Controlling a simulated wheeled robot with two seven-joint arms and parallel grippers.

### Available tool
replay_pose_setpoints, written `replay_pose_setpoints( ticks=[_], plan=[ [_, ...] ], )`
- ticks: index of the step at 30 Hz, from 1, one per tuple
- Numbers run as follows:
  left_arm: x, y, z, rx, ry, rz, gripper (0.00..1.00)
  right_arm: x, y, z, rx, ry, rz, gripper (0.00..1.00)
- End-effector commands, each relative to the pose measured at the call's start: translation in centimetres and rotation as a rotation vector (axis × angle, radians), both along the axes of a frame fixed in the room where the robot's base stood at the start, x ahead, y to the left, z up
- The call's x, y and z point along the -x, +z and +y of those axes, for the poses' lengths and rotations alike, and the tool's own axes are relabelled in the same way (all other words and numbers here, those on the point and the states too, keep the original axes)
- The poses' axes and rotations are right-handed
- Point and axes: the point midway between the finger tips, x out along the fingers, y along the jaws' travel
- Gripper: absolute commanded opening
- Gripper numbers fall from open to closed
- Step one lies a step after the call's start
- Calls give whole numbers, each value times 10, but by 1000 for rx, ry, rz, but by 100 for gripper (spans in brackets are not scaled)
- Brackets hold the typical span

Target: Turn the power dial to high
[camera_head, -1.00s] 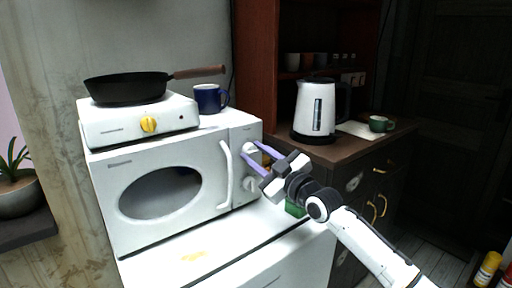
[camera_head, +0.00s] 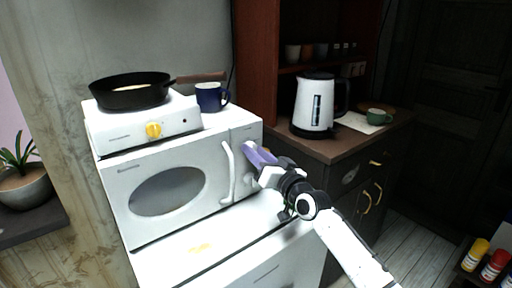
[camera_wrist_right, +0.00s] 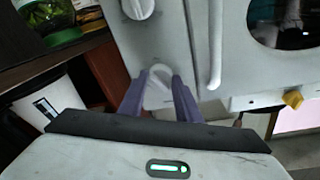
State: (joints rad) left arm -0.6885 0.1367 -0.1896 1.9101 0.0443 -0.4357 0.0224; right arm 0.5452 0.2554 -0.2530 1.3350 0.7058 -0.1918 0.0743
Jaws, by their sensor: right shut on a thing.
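The white microwave (camera_head: 115,185) stands on a white counter, with two white dials on its right panel. My right gripper (camera_head: 254,152) is at the upper dial (camera_head: 247,146). In the right wrist view, which looks upside down, its two purple fingers (camera_wrist_right: 159,84) stand on either side of the upper dial (camera_wrist_right: 158,97) and are shut on it. The lower dial also shows in the wrist view (camera_wrist_right: 137,8), free of the fingers. Dial markings are too small to read, so I cannot tell which is power or its setting. My left gripper is out of view.
The microwave's door handle (camera_head: 229,172) is just left of the dials. A hot plate (camera_head: 110,133) with a black pan (camera_head: 132,97) and a blue mug (camera_head: 209,97) sit on top. A white kettle (camera_head: 303,108) stands on the dark cabinet at right.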

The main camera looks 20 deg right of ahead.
Motion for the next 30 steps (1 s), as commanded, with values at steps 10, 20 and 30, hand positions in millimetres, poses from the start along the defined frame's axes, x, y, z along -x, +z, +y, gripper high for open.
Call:
replay_pose_setpoints(
  ticks=[10, 20, 30],
  plan=[
    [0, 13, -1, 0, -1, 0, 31, 0, -1, 1, -293, 1, 112, 8],
    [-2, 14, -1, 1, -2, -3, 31, 0, -1, 1, -477, 1, 179, 8],
    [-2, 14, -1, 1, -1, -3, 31, 0, -1, 1, -546, 1, 204, 8]
  ],
)
